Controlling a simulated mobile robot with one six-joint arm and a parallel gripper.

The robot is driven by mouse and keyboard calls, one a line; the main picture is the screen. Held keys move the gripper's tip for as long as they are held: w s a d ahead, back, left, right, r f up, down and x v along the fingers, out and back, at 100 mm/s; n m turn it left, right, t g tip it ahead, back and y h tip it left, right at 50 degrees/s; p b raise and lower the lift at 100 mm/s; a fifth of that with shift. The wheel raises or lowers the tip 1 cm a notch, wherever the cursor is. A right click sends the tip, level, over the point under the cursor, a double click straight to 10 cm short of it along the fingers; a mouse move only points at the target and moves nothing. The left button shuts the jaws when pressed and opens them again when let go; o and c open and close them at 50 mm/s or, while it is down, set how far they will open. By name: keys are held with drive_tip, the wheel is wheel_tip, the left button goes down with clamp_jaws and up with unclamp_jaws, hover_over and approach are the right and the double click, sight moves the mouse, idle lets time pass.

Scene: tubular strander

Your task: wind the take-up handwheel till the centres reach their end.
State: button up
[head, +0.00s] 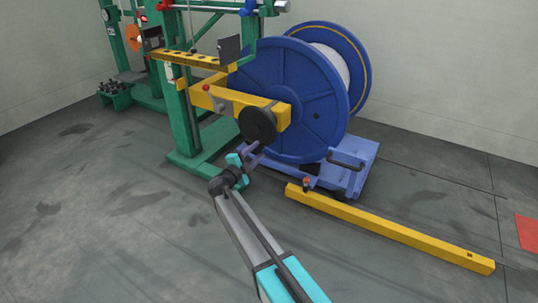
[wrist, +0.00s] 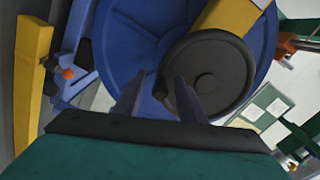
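The take-up handwheel (head: 257,124) is a black disc on the end of the yellow arm (head: 225,98), in front of the blue reel (head: 300,115). In the wrist view the handwheel (wrist: 215,72) shows a dark rim, a round hub and a small dark knob (wrist: 161,90) at its left edge. My gripper (head: 256,152) is just below the handwheel in the head view. In the wrist view my gripper (wrist: 157,92) has its fingers apart, with the knob between them in the picture; I see no contact. The centres are hidden.
The blue reel stands on a blue base (head: 350,165) with a dark handle. A yellow beam (head: 390,225) lies on the floor to the right. The green frame (head: 180,120) with a yellow perforated bar (head: 195,60) stands left. The floor at the front left is clear.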

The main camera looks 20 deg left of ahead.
drive_tip(key=shift+d+r, duration=0.1)
drive_tip(key=p+v, duration=0.1)
drive_tip(key=v, duration=1.2)
drive_tip(key=shift+s, duration=0.35)
drive_tip(key=shift+c, duration=0.2)
